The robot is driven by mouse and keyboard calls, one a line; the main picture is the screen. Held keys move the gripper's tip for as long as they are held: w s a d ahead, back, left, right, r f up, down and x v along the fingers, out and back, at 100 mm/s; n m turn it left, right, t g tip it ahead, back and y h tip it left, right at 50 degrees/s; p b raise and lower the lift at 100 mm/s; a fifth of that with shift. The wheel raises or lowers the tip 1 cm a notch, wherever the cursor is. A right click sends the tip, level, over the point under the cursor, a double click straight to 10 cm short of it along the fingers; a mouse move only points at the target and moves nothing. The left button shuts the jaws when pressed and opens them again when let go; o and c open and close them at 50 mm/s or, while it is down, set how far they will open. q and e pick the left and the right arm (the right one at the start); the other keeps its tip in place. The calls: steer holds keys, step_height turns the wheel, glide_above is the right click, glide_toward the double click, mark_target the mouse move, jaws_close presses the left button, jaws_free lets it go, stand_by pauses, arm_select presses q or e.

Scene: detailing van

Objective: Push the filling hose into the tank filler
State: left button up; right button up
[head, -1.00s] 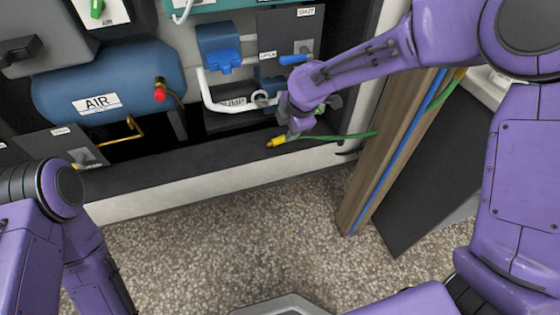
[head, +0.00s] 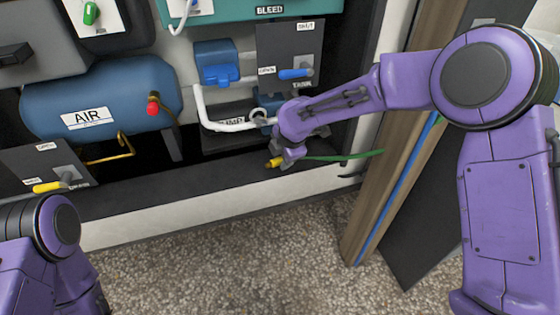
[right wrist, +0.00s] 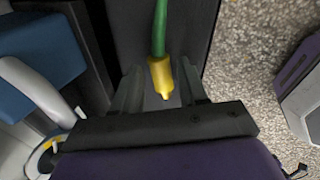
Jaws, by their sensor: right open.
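The filling hose is green (head: 345,156) with a yellow end (head: 274,162), lying at the dark ledge's front edge below the pump. My right gripper (head: 291,156) is over the hose just right of the yellow end and partly hides it. In the right wrist view the open fingers (right wrist: 160,88) stand on either side of the yellow end (right wrist: 161,75), with gaps visible. A white pipe (head: 213,122) ends in a ring-shaped mouth (head: 258,117) above and left of the gripper; I cannot tell if this is the tank filler. My left gripper is out of view.
A blue AIR tank (head: 120,95) stands at left, with a yellow-lever valve (head: 48,187) below it. A blue-lever valve panel (head: 290,50) is above my right gripper. A wooden post (head: 395,165) stands at right. The speckled floor (head: 240,255) in front is clear.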

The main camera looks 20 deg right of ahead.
jaws_close()
steer(key=shift+r+p, duration=0.45)
steer(key=shift+p, duration=0.45)
stand_by(0.6)
steer(key=shift+r, duration=0.1)
steer(key=shift+r+p, duration=2.45)
steer(key=shift+p, duration=0.7)
steer(key=shift+f, duration=0.1)
